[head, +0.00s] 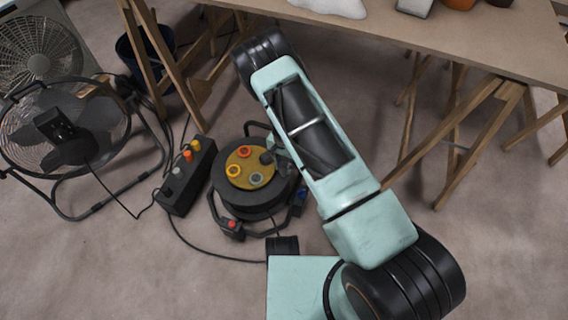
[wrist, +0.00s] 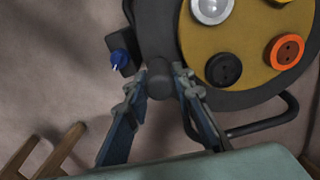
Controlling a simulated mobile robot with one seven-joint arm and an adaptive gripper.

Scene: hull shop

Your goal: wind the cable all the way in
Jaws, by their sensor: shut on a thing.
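A black cable reel (head: 240,203) with a yellow face (head: 233,163) and several round sockets lies on the floor, left of my arm. A dark crank knob (wrist: 160,78) stands at the reel's rim in the wrist view. My gripper (wrist: 158,84) is shut on this knob, one finger on each side. In the head view my gripper (head: 277,156) is at the reel's right side, partly hidden by my arm. A black cable (head: 205,252) lies in a curve on the floor between the reel's lower side and the socket box (head: 187,180).
A black floor fan (head: 65,130) stands at the left, its lead running to the socket box. A box fan (head: 38,48) and a dark bucket (head: 135,58) stand behind. A wooden trestle table (head: 470,45) fills the upper right. The lower left floor is clear.

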